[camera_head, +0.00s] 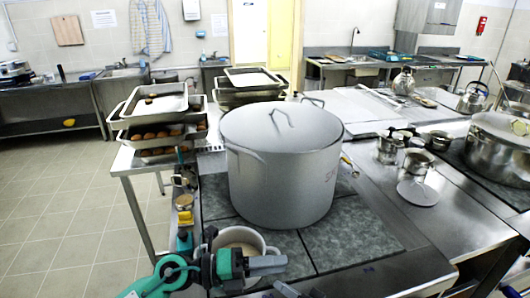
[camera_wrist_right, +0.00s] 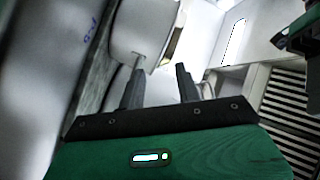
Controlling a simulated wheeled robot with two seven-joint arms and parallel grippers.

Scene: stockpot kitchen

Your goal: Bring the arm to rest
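My left gripper (camera_head: 268,265) is low in the head view, just in front of a small light pot (camera_head: 240,238). Its fingers point right and look close together, but their gap is not clear.
A large lidded stockpot (camera_head: 280,170) stands on the dark hob in front of me. Stacked trays (camera_head: 155,130) of brown food are to its left. Steel pots (camera_head: 390,148) and a lidded pot (camera_head: 498,145) are to the right. Open tiled floor (camera_head: 60,220) lies at left.

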